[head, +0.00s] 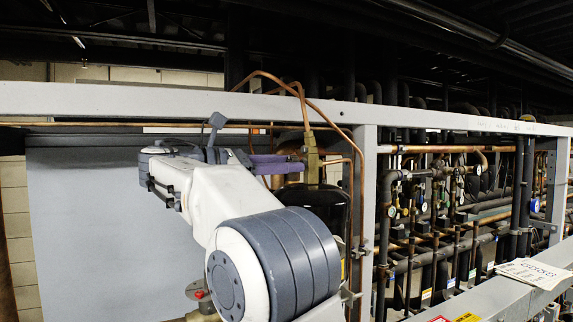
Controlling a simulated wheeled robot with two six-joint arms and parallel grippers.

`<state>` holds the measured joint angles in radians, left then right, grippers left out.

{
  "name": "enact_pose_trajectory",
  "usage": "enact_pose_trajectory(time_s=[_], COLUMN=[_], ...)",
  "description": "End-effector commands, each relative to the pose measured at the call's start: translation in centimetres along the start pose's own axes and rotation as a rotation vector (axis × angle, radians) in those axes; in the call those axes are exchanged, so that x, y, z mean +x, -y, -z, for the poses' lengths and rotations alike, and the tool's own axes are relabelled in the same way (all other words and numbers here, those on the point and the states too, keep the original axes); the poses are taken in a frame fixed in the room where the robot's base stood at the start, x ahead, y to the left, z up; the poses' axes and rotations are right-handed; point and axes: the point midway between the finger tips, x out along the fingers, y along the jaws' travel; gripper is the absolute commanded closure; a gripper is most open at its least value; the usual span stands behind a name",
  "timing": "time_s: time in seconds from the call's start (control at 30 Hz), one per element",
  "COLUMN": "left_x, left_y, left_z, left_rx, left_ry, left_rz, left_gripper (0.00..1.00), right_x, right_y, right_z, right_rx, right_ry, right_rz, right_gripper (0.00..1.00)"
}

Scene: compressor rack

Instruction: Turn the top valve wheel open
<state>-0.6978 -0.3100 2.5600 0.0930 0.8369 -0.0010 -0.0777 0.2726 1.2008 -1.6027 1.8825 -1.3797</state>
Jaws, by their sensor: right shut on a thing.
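My right arm reaches up from the bottom middle, and the purple fingers of my right gripper (298,165) point right, toward a brass valve body (312,158) on a copper line. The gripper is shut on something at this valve. I take it to be the top valve wheel, but I cannot make out the wheel itself; the fingers and arm hide it, so its turn angle cannot be told. A lower valve with a red centre (198,294) shows partly at the bottom, left of my arm, apart from the gripper. My left gripper is not in view.
A grey frame beam (100,101) runs across above my gripper, and a grey post (366,190) stands to its right. Bent copper pipes (300,95) pass close to the fingers. A pale panel (85,230) fills the left. Dense pipes and gauges (440,200) stand right of the post.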

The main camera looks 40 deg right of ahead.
Motion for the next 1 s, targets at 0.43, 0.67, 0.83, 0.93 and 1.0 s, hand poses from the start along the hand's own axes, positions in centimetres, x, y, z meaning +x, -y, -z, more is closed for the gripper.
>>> enact_pose_trajectory(time_s=[0.43, 0.67, 0.83, 0.93, 1.0], left_x=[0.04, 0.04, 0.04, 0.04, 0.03], left_y=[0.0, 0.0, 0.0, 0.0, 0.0], left_z=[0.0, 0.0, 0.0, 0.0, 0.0], left_rx=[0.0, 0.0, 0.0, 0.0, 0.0], left_ry=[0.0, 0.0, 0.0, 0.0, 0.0], left_rz=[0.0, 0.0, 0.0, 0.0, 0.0], left_gripper=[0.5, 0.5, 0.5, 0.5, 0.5], right_x=[-0.08, -0.08, -0.08, -0.06, -0.03], right_y=[0.08, 0.08, 0.09, 0.07, 0.06], right_z=[0.27, 0.27, 0.27, 0.21, 0.17], right_rx=[-0.117, -0.119, -0.119, -0.117, -0.116], right_ry=[-0.004, -0.004, -0.004, -0.003, -0.002], right_rz=[0.003, 0.003, 0.003, 0.002, 0.002], right_gripper=[1.0, 1.0, 0.46, 0.31, 0.31])
